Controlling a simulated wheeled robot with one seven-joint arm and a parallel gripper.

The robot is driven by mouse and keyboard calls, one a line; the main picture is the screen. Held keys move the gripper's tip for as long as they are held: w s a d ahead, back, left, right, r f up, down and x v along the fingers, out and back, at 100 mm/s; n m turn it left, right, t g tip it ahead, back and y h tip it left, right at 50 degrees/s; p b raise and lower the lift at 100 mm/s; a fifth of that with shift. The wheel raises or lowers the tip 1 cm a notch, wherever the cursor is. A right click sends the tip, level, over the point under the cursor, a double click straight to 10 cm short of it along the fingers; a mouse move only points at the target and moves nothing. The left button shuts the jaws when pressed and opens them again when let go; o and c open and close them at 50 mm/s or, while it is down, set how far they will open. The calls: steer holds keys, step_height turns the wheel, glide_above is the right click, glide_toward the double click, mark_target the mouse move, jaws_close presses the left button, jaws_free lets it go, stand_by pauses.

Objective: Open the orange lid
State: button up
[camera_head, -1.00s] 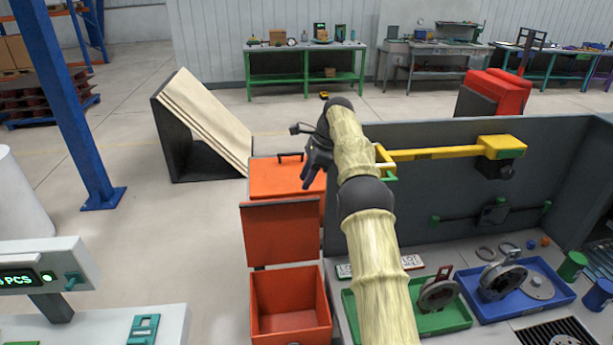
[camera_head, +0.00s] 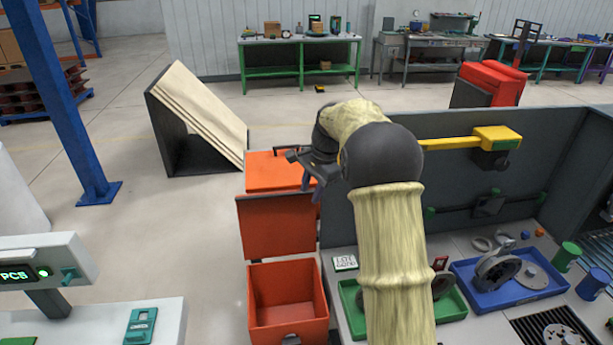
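Two orange boxes stand left of the grey workstation. My gripper (camera_head: 303,172) is over the right part of the rear lid, close to where the handle is. The fingers are small and dark; I cannot tell whether they touch the handle or are open or shut.
The grey panel (camera_head: 385,205) of the workstation, with a yellow arm (camera_head: 450,144), stands just right of the rear box. A leaning board (camera_head: 205,110) stands behind left.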

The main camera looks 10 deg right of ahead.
steer(key=s+f+n, duration=0.2)
steer(key=s+n, duration=0.2)
steer(key=s, duration=0.5)
steer(key=s+f+n+h, duration=0.1)
steer(key=s+n, duration=0.3)
steer(key=s, duration=0.6)
steer(key=s+f+n+t+h, duration=0.1)
steer(key=s+f+n, duration=0.2)
steer(key=s, duration=0.7)
steer(key=shift+s+a+f+n, duration=0.15)
steer(key=shift+s+f+n, duration=0.1)
steer(key=shift+n, duration=0.45)
steer(key=shift+a, duration=0.15)
